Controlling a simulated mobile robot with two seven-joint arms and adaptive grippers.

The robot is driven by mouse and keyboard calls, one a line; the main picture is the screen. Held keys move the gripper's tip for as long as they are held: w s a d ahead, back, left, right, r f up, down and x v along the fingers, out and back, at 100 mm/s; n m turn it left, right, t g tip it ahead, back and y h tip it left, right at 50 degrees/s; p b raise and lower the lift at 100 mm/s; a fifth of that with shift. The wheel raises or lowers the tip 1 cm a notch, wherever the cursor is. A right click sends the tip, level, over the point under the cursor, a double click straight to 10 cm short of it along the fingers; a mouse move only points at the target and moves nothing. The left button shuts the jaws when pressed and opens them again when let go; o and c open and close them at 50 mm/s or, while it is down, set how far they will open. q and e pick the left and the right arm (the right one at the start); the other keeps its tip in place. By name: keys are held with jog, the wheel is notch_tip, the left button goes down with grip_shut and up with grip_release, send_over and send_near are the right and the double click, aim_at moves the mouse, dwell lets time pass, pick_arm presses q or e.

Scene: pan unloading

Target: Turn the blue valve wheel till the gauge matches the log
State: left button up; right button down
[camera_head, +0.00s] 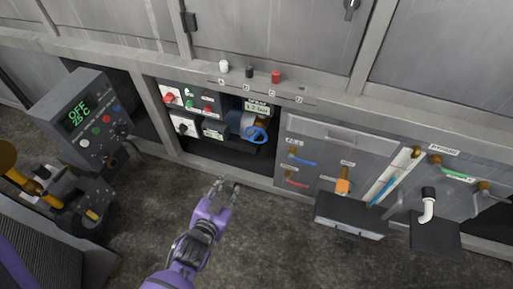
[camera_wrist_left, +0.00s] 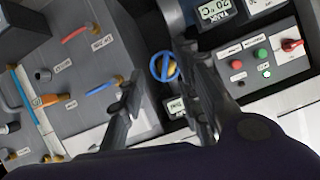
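The blue valve wheel (camera_head: 257,135) sits in the recess under the counter, to the right of the switch panels; it also shows in the left wrist view (camera_wrist_left: 163,67). A small display (camera_head: 257,107), possibly the gauge, is just above it; its text is too small to read surely. A second display (camera_head: 215,129) is to the left of the wheel. I cannot pick out a log. My left gripper (camera_head: 225,184) is open and empty, over the floor in front of the recess. In the left wrist view the wheel appears between its fingers, beyond them. My right gripper is not in view.
A panel with taps and coloured levers (camera_head: 335,150) is right of the recess, with a dark tray (camera_head: 350,215) jutting out below. A grey control box reading OFF (camera_head: 85,118) stands at the left. Three small knobs, including a red one (camera_head: 276,76), stand on the ledge above.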

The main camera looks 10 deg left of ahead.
aim_at(255, 137)
pick_arm(q)
jog(key=w+f+m+t+b, duration=0.1)
jog(key=w+b, duration=0.3)
jog(key=w, duration=0.3)
jog(key=w+d+f+m+t+h+b, duration=0.1)
jog(key=w+b, duration=0.3)
jog(key=w, duration=0.4)
jog(key=w+d+f+m+t+b, duration=0.1)
jog(key=w+b, duration=0.3)
jog(key=w, duration=0.4)
jog(key=shift+d+m+t, duration=0.2)
jog(key=shift+m+t, duration=0.3)
jog(key=shift+t, duration=0.4)
jog(key=shift+w+r, duration=0.15)
jog(key=shift+w, duration=0.35)
jog(key=shift+c, duration=0.5)
grip_shut()
